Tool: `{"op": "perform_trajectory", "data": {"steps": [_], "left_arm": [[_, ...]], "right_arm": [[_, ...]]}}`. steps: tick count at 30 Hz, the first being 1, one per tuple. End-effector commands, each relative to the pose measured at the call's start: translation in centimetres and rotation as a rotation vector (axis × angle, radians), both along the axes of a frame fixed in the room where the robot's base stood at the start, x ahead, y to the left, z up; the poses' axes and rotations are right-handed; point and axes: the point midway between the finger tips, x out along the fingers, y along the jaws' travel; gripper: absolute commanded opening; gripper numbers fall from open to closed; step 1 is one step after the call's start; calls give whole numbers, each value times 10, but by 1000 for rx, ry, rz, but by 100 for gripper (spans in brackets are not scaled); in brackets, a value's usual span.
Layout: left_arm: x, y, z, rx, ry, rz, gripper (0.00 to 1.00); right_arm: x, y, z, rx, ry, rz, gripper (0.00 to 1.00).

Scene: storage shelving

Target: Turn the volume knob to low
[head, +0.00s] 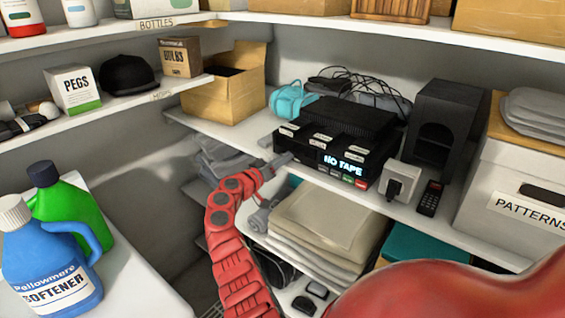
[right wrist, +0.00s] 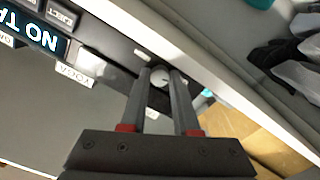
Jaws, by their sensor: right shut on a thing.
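The dark player (head: 335,150) with a lit "NO TAPE" display sits on the middle shelf in the head view. The volume knob (right wrist: 161,77) is a small round pale knob on its front, seen in the right wrist view. My right gripper (head: 286,158) reaches the left end of the player's front and hides the knob in the head view. In the right wrist view its two fingers are closed around the knob's sides. I cannot read the knob's setting. My left gripper is not in view.
A white socket box with a plug (head: 400,181) and a black remote (head: 430,198) lie right of the player. A teal bag (head: 290,101) and cables (head: 350,80) are behind it. Bottles (head: 50,265) stand on a white surface at lower left.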

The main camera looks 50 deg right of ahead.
Motion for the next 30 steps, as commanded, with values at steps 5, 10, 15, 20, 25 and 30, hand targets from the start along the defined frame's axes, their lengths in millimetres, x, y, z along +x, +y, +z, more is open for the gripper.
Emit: {"op": "perform_trajectory", "data": {"steps": [5, 10, 15, 20, 25, 30], "left_arm": [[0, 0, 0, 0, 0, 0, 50], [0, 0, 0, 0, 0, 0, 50], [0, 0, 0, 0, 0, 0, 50], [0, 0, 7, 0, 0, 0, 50], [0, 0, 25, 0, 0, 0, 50], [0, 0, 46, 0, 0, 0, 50]], "right_arm": [[0, 0, 0, 0, -2, 0, 46], [0, 0, 0, 0, -2, 0, 60], [0, 0, 0, 0, -3, -1, 60], [0, -1, 3, 3, -40, -1, 60], [0, 0, 5, 17, -170, 0, 60], [0, 0, 6, 30, -327, -2, 60]]}}
